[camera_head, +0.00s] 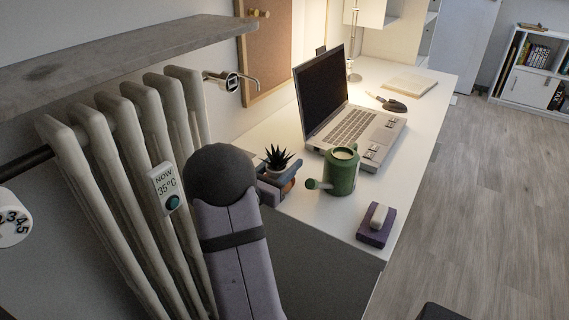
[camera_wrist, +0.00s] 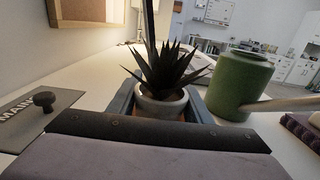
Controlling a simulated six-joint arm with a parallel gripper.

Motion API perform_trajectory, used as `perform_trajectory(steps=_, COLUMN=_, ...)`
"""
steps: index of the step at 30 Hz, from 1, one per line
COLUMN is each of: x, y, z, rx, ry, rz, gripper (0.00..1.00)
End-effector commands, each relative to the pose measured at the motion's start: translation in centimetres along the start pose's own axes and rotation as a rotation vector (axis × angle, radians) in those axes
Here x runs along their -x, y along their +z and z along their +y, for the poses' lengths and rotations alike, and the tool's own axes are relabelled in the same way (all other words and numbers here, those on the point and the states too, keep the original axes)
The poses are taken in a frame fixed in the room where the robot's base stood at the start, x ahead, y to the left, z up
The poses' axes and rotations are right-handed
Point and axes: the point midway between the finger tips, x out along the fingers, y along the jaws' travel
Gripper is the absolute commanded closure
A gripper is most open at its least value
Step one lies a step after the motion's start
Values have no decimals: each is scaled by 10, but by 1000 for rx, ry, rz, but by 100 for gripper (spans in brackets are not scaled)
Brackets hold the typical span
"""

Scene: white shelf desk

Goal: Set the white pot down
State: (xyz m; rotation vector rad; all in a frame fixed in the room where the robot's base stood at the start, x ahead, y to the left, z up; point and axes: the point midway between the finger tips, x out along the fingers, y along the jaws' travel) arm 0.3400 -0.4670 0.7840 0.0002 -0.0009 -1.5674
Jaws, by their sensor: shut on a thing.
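The white pot (camera_wrist: 162,105) with a dark spiky plant sits between the jaws of my gripper (camera_wrist: 160,110) in the wrist view. The jaws are shut on it, one blue-grey finger on each side. In the head view the plant (camera_head: 277,157) rises above my gripper (camera_head: 279,182), near the desk's left front edge, left of the watering can. The pot looks upright. Its lower part is hidden by my gripper, and I cannot tell whether it touches the white desk (camera_head: 325,212). Something orange shows just below the pot.
A green watering can (camera_head: 342,174) stands close right of my gripper, its spout pointing toward it. An open laptop (camera_head: 350,112) is behind. A purple block with a white piece (camera_head: 376,226) lies at the front right. A radiator (camera_head: 150,130) and grey shelf (camera_head: 120,50) are left.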

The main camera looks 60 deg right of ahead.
Motion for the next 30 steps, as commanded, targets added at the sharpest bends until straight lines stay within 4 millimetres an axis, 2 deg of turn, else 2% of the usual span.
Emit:
perform_trajectory(steps=2, x=0, y=-3, z=0, rx=-1, ry=0, rz=-1, gripper=81)
perform_trajectory(steps=3, x=0, y=-3, z=0, rx=0, ry=0, rz=0, gripper=50)
perform_trajectory(steps=5, x=0, y=-2, z=0, rx=0, ry=0, rz=0, gripper=36)
perform_trajectory(steps=19, x=2, y=2, z=0, rx=1, ry=1, rz=1, gripper=36)
perform_trajectory(steps=23, x=18, y=1, z=1, rx=0, ry=3, rz=2, gripper=36)
perform_trajectory(steps=30, x=61, y=1, z=2, rx=1, ry=6, rz=1, gripper=36)
